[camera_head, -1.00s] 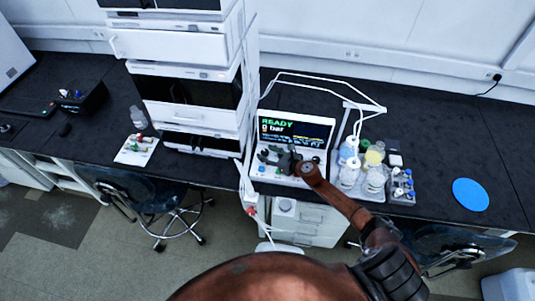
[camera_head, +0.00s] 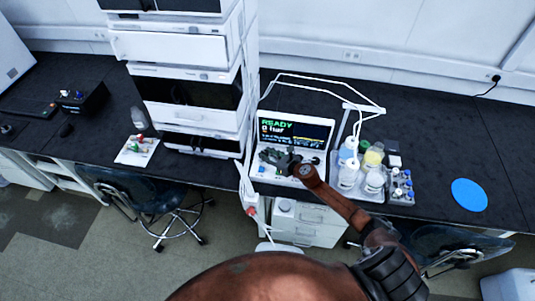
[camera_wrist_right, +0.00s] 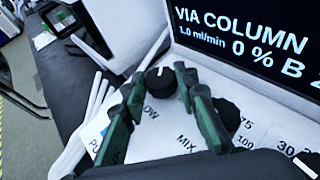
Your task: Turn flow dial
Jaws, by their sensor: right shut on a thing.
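The flow dial (camera_wrist_right: 161,82) is a black round knob with a white mark on the sloped white panel, beside a partly hidden label ending in "LOW". My right gripper (camera_wrist_right: 162,84) has its green-padded fingers on either side of this knob and is shut on it. In the head view my right gripper (camera_head: 268,156) reaches over the front panel of the white instrument (camera_head: 313,173), below its screen (camera_head: 296,131), and hides the dial. The screen reads "READY" and "0 bar"; the wrist view shows "VIA COLUMN", "1.0 ml/min" and "0 % B". My left gripper is out of view.
A second black knob (camera_wrist_right: 226,112), near a "MIX" label, sits right beside my right finger. A tray of bottles (camera_head: 345,187) and a vial rack (camera_head: 401,193) stand right of the instrument. The tall white stack (camera_head: 190,117) stands to its left.

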